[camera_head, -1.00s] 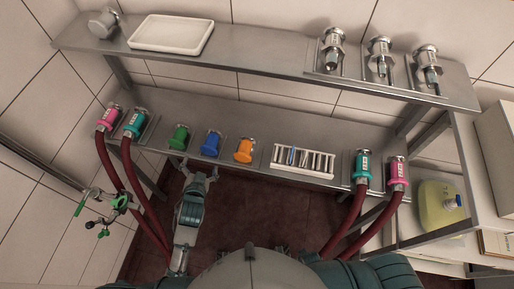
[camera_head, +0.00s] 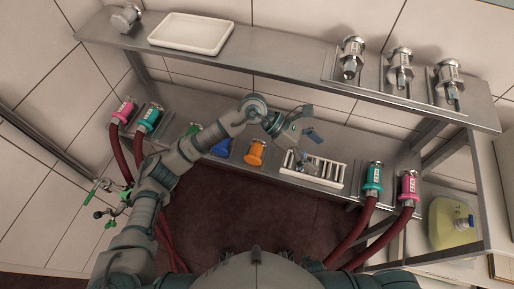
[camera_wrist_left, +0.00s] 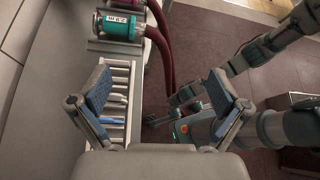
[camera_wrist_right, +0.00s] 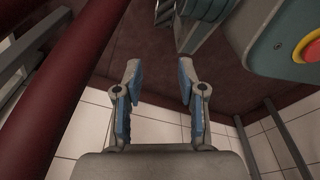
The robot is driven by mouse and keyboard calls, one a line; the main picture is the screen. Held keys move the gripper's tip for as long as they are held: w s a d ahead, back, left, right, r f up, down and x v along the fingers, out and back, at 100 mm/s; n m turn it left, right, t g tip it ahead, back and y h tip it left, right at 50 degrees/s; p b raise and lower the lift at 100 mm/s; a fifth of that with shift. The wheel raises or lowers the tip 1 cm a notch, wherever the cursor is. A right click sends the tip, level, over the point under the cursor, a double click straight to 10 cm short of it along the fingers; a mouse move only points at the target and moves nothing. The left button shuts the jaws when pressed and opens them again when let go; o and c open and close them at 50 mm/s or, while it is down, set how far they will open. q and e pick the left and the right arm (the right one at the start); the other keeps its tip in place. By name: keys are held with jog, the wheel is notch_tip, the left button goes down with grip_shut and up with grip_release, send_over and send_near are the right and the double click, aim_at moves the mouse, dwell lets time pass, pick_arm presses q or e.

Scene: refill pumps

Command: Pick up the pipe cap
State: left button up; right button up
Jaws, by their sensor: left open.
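No part is clearly marked as the pipe cap. An orange cap-like piece (camera_head: 255,153), a blue one (camera_head: 222,149) and a partly covered green one (camera_head: 193,129) stand on the lower shelf, behind or beside my left forearm. A metal capped fitting (camera_head: 125,18) stands at the left end of the upper shelf. My left gripper (camera_head: 308,138) is open and empty, above the white slotted rack (camera_head: 329,172). In the left wrist view the rack and its blue pieces (camera_wrist_left: 112,121) show near the left finger. My right gripper (camera_wrist_right: 160,75) is open and empty, low beside a red hose.
Teal and pink connectors with red hoses stand at both ends of the lower shelf, such as the teal one (camera_head: 373,178). The upper shelf (camera_head: 285,65) overhangs behind, with a white tray (camera_head: 192,34) and several metal fittings. A yellow jug (camera_head: 452,222) stands right.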

pick_arm(q)
jog(key=w+a+f+m+t+y, duration=0.1)
jog(key=w+a+f+t+y, duration=0.2)
jog(key=w+a+y, duration=0.45)
jog(key=t+y, duration=0.2)
jog(key=y, duration=0.2)
send_over(257, 150)
notch_tip(257, 150, down, 9)
jog(key=shift+d+r, duration=0.1)
notch_tip(257, 150, down, 6)
jog(key=shift+w+p, duration=0.1)
jog(key=shift+p, duration=0.3)
pick_arm(e)
jog(key=shift+s+d+f, duration=0.15)
jog(key=shift+s+f, duration=0.5)
jog(key=shift+s, duration=0.3)
pick_arm(q)
jog(key=shift+c, duration=0.3)
pick_arm(e)
jog(key=shift+w, duration=0.1)
pick_arm(q)
jog(key=c, duration=1.2)
pick_arm(e)
jog(key=shift+w+r, duration=0.1)
jog(key=shift+w, duration=0.1)
